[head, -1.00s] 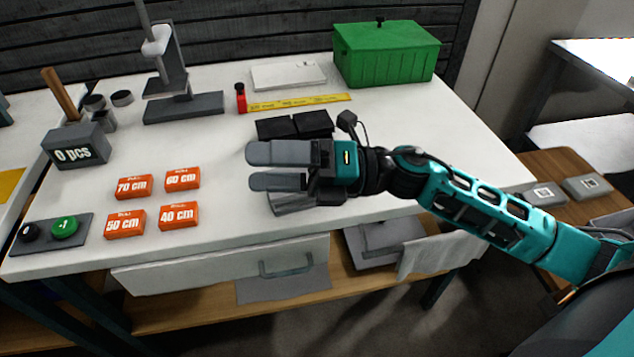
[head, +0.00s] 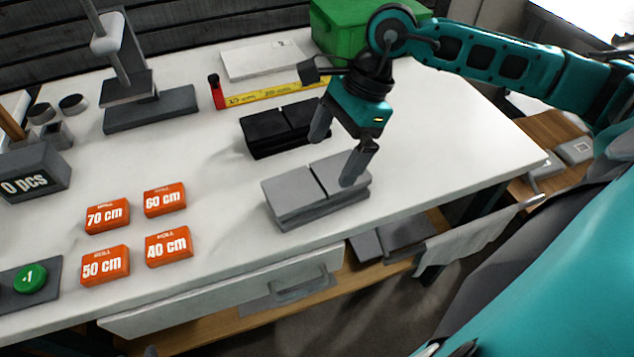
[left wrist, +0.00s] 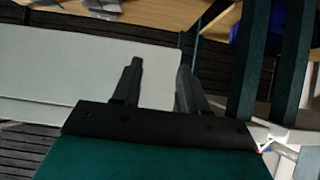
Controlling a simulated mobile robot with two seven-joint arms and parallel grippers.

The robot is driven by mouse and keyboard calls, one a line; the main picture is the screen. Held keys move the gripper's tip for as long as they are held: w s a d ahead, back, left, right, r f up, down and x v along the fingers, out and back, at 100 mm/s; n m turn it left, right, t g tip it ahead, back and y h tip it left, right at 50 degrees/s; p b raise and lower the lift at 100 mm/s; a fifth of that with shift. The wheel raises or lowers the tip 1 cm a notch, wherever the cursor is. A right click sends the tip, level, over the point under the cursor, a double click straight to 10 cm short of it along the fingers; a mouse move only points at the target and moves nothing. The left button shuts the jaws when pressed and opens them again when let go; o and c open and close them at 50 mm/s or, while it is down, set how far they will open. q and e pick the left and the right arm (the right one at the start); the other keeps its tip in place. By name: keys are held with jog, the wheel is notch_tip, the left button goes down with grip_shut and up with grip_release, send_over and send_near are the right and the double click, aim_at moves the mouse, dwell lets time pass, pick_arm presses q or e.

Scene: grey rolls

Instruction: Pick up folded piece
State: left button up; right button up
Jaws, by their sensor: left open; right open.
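A grey folded piece (head: 285,200) lies on the white table near its front edge, with a groove across its top. My right gripper (head: 334,160) points down over its far right part, with fingers apart. One finger is in front of the piece's right half, the other is beyond its far edge; I cannot tell whether either touches it. A similar black folded piece (head: 265,133) lies behind, just left of this gripper. My left gripper (left wrist: 160,65) shows only in the left wrist view, open and with nothing between its fingers.
Several orange roll-length blocks (head: 107,215) and a grey counter box (head: 35,171) stand at left. A grey stand (head: 150,108), yellow ruler (head: 262,97) and green box (head: 340,30) are at the back. The table's right side is clear. A drawer (head: 220,300) is below.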

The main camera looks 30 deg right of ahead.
aim_at(319, 179)
jog(key=shift+x, duration=3)
jog(key=shift+w, duration=0.15)
jog(key=shift+r, duration=0.1)
jog(key=c, duration=0.7)
jog(key=shift+c, duration=0.4)
jog(key=shift+r, duration=0.15)
